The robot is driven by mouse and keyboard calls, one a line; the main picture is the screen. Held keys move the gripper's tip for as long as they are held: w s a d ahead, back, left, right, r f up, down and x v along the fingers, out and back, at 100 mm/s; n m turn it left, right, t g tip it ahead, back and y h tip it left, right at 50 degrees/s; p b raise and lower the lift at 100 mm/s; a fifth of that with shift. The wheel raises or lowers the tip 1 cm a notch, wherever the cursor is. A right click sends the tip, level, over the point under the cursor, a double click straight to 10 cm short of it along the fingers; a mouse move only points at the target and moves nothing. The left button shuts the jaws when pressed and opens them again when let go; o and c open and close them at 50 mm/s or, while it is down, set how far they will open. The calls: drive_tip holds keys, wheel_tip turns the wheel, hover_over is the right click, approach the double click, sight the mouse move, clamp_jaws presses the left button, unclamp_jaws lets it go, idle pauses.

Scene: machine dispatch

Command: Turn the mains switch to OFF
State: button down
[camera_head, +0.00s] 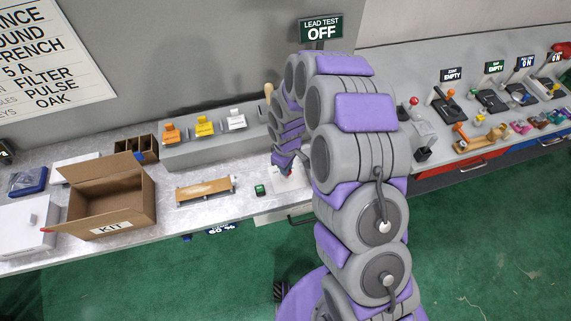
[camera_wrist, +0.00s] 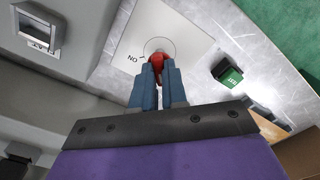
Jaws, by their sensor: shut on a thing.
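The mains switch is a red handle (camera_wrist: 157,59) on a pale plate (camera_wrist: 190,38) with a thin circle around it. The word ON shows upside down on the plate, left of the handle, with a short mark beside it. No OFF label is readable. My gripper (camera_wrist: 158,70) has blue fingers, one on each side of the red handle and closed on it. In the head view my gripper (camera_head: 284,163) is low over the bench, and my arm largely hides the switch and part of its plate.
A small green block (camera_head: 260,189) lies left of the plate; it is close by in the wrist view (camera_wrist: 228,75). A wooden roller-like piece (camera_head: 205,190) and an open KIT box (camera_head: 110,200) stand further left. A sign (camera_head: 321,29) above reads LEAD TEST OFF.

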drive_tip(key=shift+n, duration=0.4)
drive_tip(key=c, duration=1.2)
unclamp_jaws()
drive_tip(key=shift+d, duration=0.1)
drive_tip(key=shift+o, duration=0.2)
drive_tip(key=shift+r, duration=0.1)
drive_tip(key=shift+r, duration=0.3)
wheel_tip(320, 180, up, 16)
drive_tip(key=shift+r+p, duration=0.25)
drive_tip(key=shift+p, duration=0.05)
